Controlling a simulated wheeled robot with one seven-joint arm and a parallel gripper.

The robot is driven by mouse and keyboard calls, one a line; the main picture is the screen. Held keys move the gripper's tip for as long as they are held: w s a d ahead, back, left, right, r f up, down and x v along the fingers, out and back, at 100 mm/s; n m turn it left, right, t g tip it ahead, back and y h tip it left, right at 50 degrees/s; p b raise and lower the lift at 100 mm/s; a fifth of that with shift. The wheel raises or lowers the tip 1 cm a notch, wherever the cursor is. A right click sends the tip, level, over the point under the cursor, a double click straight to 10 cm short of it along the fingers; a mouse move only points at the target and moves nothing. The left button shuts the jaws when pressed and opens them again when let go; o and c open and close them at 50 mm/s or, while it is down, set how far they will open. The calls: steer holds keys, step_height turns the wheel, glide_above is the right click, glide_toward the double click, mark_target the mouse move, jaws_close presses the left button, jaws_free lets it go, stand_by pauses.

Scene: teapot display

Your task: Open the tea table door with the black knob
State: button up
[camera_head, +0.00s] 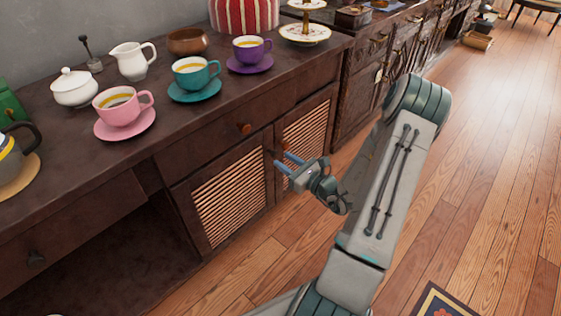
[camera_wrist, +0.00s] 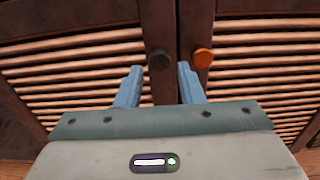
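The tea table (camera_head: 110,165) is a dark wood cabinet with two slatted doors, both shut. In the wrist view the black knob (camera_wrist: 160,60) sits on the inner edge of the left door (camera_wrist: 75,68). An orange knob (camera_wrist: 203,57) sits close beside it on the right door (camera_wrist: 262,75). My gripper (camera_wrist: 160,68) is open, its two blue fingers pointing at the doors. The black knob appears between and just beyond the fingertips; I see no contact. In the head view my gripper (camera_head: 281,160) is in front of the door seam, and the black knob is hard to make out there.
Pink (camera_head: 120,106), teal (camera_head: 192,73) and purple (camera_head: 251,48) cups stand on saucers on top, with a white creamer (camera_head: 133,61) and sugar bowl (camera_head: 74,88). A drawer with an orange knob (camera_head: 245,128) is above the doors. Wooden floor (camera_head: 480,180) at right is clear.

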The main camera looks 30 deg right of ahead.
steer(key=shift+x, duration=1.4)
jaws_close()
steer(key=shift+s, duration=0.1)
